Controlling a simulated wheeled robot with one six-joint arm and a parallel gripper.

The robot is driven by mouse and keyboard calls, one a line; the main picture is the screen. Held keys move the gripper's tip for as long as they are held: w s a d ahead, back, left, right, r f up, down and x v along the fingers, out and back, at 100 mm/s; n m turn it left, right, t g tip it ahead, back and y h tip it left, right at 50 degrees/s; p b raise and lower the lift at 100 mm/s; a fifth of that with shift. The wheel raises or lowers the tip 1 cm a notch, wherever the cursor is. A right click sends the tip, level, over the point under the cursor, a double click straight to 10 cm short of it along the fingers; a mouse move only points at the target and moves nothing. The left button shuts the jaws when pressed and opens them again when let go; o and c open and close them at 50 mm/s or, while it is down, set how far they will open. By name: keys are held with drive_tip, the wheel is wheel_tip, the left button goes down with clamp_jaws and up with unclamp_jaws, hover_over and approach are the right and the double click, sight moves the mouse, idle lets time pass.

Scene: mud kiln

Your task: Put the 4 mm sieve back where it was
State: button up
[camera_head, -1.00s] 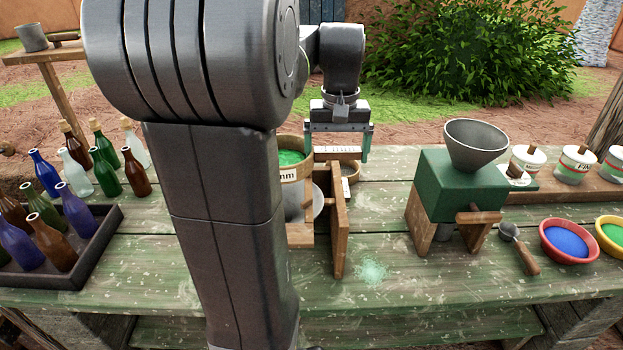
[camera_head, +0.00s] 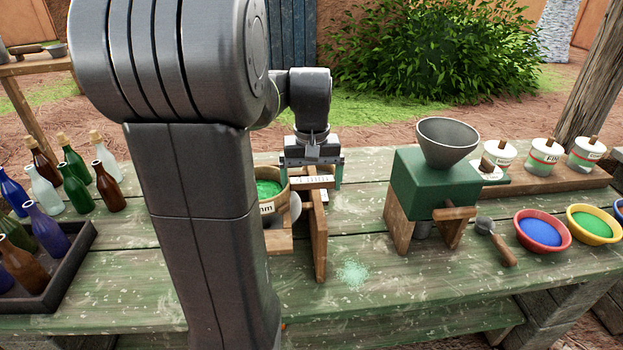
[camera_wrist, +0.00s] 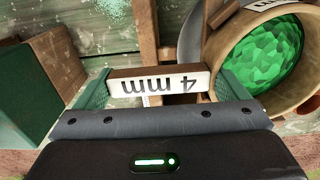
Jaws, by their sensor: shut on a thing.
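My gripper (camera_head: 312,174) is shut on the 4 mm sieve by its labelled wooden block. The white "4 mm" label (camera_wrist: 160,85) shows upside down between the green fingers in the wrist view; the label (camera_head: 312,182) also shows in the head view. The rest of this sieve is mostly hidden. It is low at the wooden stand (camera_head: 320,245), behind its upright board; I cannot tell whether it touches the stand. Another round wooden sieve (camera_head: 267,208), with a label ending in "mm" and green granules (camera_wrist: 262,55) inside, sits just left of my gripper.
A green mill with a grey funnel (camera_head: 447,140) stands to the right. A scoop (camera_head: 495,240), a red bowl of blue granules (camera_head: 540,232) and a yellow bowl (camera_head: 593,223) lie beyond it. Bottles stand in a dark tray (camera_head: 50,275) at left. Spilled granules (camera_head: 352,274) lie in front.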

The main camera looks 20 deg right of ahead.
drive_tip(key=o, duration=0.7)
drive_tip(key=shift+o, duration=0.2)
wheel_tip(320, 180, up, 13)
drive_tip(key=shift+p, duration=0.45)
drive_tip(key=shift+f, duration=0.15)
